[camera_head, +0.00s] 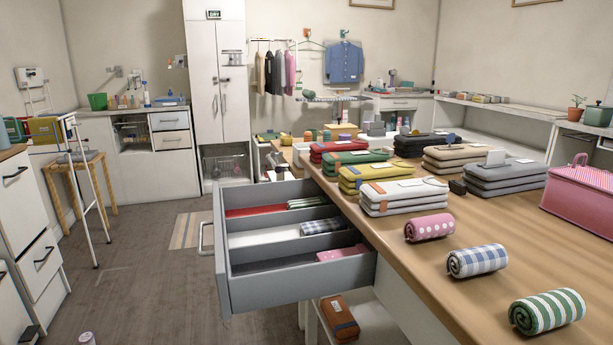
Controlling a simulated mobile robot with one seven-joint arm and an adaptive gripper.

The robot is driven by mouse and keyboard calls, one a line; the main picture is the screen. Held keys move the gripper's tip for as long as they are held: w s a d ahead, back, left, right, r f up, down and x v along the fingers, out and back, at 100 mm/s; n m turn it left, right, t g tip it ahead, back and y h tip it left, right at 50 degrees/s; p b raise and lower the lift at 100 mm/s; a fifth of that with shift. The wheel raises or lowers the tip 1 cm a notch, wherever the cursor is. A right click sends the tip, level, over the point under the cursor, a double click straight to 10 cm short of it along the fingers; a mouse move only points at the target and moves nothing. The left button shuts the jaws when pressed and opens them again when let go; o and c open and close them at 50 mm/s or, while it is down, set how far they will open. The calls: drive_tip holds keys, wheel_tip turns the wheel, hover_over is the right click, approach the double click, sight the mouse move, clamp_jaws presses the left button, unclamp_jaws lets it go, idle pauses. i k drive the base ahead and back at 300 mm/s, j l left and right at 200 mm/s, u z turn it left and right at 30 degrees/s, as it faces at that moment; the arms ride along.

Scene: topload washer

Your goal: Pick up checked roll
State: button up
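A blue and white checked roll (478,261) lies on the wooden table near its front right. It sits between a pink roll with white dots (429,227), farther back, and a green and white striped roll (547,312), nearer to me. The three are apart from each other. A similar blue checked cloth (323,226) lies in the middle compartment of the open drawer. My gripper is not in view.
The grey drawer (297,288) sticks out from the table's left side. Stacks of folded cloths (402,197) stand behind the rolls. A pink basket (582,198) stands at the right. Bare tabletop surrounds the rolls.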

sight(469, 262)
drive_tip(key=i+j, duration=0.1)
drive_tip(key=j, duration=0.25)
drive_tip(key=i+j, duration=0.1)
drive_tip(key=j, duration=0.2)
drive_tip(key=i+j+u, duration=0.1)
drive_tip(key=j, duration=0.25)
drive_tip(key=z, duration=1.45)
